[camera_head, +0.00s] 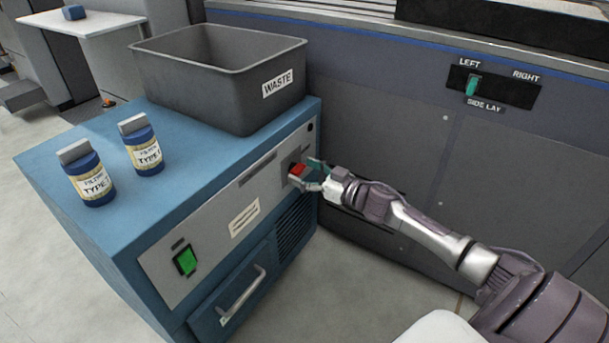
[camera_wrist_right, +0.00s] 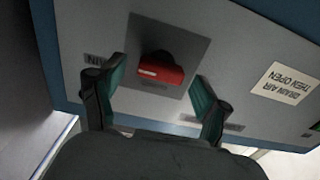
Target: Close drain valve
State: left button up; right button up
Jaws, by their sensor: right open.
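The drain valve shows as a red handle (camera_head: 297,169) on the front panel of the blue unit, near its right end. In the right wrist view the red handle (camera_wrist_right: 161,68) sits on a grey square plate, turned roughly crosswise in the picture with a slight tilt. My right gripper (camera_head: 309,176) is at the handle in the head view. In the right wrist view its teal-padded fingers (camera_wrist_right: 158,92) are apart, one on each side of the handle, with gaps between pads and handle. My left gripper is not in view.
The blue unit (camera_head: 60,160) carries a grey WASTE bin (camera_head: 190,95) and two filter bottles (camera_head: 90,178) (camera_head: 143,150). Its front has a green switch (camera_head: 186,261), a drawer handle (camera_head: 243,295) and a label (camera_wrist_right: 286,83). A dark machine panel (camera_head: 400,130) with a side-lay switch (camera_head: 474,86) stands to the right.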

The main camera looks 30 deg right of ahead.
jog(key=c, duration=1.2)
jog(key=shift+o, duration=0.2)
